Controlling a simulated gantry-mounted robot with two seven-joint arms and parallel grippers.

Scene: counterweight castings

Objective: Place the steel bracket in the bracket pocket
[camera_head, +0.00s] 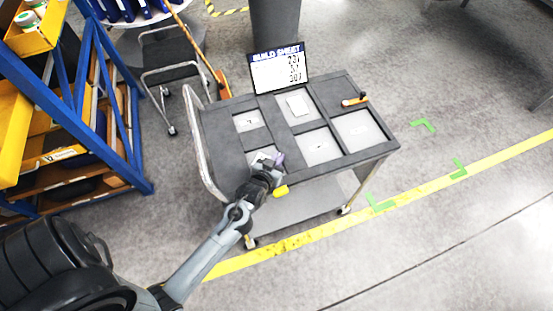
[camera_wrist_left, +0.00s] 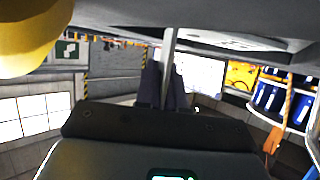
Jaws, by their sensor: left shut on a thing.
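My left gripper (camera_head: 275,163) is at the front left of the dark cart top, over or beside the front-left pocket (camera_head: 258,155). In the left wrist view its dark fingers (camera_wrist_left: 164,85) are closed on a thin grey metal strip (camera_wrist_left: 168,45), which looks like the steel bracket. The bracket is mostly hidden by the gripper in the head view. The cart (camera_head: 224,151) has several pale-floored recesses; the labels are too small to show which is the bracket pocket. My right gripper is out of view.
A build sheet sign (camera_head: 279,69) stands at the cart's back edge. An orange-handled tool (camera_head: 354,101) lies at the right. A yellow piece (camera_head: 281,191) shows beside my left wrist. A blue rack (camera_head: 105,95) stands left. Floor to the right is clear.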

